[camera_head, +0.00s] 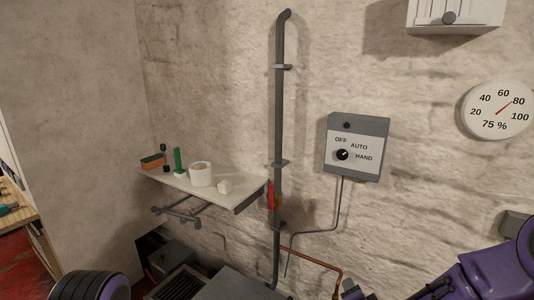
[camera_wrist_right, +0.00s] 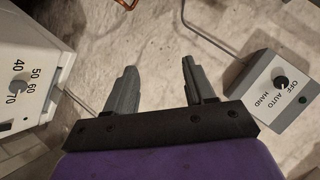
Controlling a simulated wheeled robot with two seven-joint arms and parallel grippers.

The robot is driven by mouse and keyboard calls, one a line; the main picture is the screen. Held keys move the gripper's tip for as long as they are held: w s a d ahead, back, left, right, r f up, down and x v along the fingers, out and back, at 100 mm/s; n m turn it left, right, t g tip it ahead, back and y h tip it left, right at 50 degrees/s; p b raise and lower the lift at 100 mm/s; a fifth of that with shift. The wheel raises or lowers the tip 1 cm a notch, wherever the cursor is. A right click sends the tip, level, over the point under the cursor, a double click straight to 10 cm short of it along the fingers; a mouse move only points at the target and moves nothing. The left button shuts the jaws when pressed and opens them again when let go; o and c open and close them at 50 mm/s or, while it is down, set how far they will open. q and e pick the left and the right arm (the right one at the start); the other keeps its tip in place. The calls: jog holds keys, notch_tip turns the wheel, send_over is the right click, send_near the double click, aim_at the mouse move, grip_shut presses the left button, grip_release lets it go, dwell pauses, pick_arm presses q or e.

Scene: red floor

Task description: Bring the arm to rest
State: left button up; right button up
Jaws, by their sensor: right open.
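My right arm (camera_head: 485,275) is purple and comes in at the lower right of the head view, low in front of the wall. In the right wrist view my right gripper (camera_wrist_right: 158,68) has its two grey fingers well apart, with only blurred pale wall between them. It holds nothing. The grey switch box (camera_head: 357,147) with OFF, AUTO and HAND marks is on the wall, above and apart from the arm; it also shows at the right of the wrist view (camera_wrist_right: 275,85). My left gripper is not in view.
A wall shelf (camera_head: 224,192) holds a white roll (camera_head: 201,174), a green object (camera_head: 179,161) and small items. A vertical pipe (camera_head: 279,120) stands beside it. A copper pipe (camera_head: 325,262) runs low. A white dial unit (camera_wrist_right: 30,75) is close at the wrist view's left.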

jog(key=s+d+f+n+g, duration=0.2)
jog(key=s+f, duration=0.5)
jog(key=s, duration=0.4)
jog(key=s+d+f+n+g, duration=0.2)
jog(key=s+f, duration=0.5)
jog(key=s, duration=0.4)
jog(key=s+d+f+n+g+h, duration=0.1)
jog(key=s+d+f+n+g, duration=0.1)
jog(key=s+f+g, duration=0.3)
jog(key=s+d+f, duration=0.1)
jog(key=s+f, duration=0.2)
jog(key=s, duration=0.4)
jog(key=shift+d, duration=0.2)
jog(key=shift+w+f, duration=0.1)
